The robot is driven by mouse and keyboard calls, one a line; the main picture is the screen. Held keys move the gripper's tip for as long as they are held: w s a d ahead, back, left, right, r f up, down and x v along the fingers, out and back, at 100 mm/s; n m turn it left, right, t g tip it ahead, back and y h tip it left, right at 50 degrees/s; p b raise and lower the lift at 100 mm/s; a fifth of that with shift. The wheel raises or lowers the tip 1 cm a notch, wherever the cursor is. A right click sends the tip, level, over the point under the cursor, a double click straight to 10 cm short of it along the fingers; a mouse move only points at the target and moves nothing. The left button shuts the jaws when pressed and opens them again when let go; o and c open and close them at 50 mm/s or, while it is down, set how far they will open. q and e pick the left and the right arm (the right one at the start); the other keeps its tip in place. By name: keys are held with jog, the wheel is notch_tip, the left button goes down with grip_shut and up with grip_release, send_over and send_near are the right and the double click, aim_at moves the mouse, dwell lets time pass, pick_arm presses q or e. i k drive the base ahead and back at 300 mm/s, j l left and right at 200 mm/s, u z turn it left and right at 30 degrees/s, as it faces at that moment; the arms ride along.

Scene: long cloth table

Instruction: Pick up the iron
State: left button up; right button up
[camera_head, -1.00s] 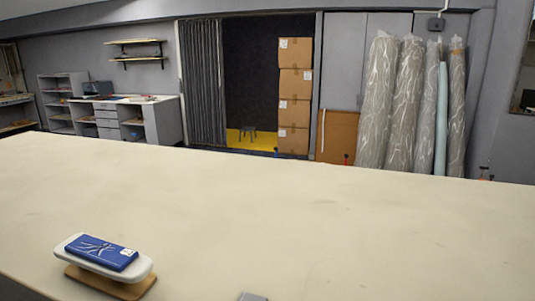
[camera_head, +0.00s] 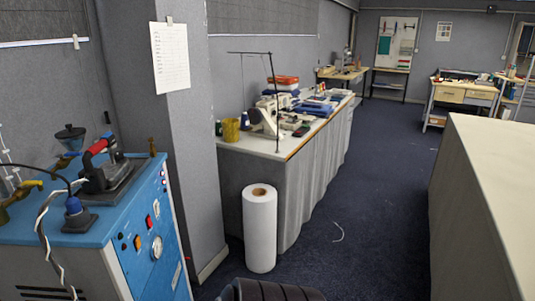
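The iron (camera_head: 103,175) has a dark body and a red and black handle. It rests on the blue top of a boiler unit (camera_head: 158,210) at the left of the head view. A pale cord or hose hangs down the front left of the unit. Nothing is seen touching the iron.
A white roll (camera_head: 259,228) stands on the floor right of the boiler unit. Behind it is a draped table (camera_head: 300,165) with a sewing machine (camera_head: 268,115). A long cloth table (camera_head: 500,180) stands at the right. Open dark floor (camera_head: 375,210) lies between.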

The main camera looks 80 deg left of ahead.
aim_at(111, 175)
jog(key=u, duration=3.9)
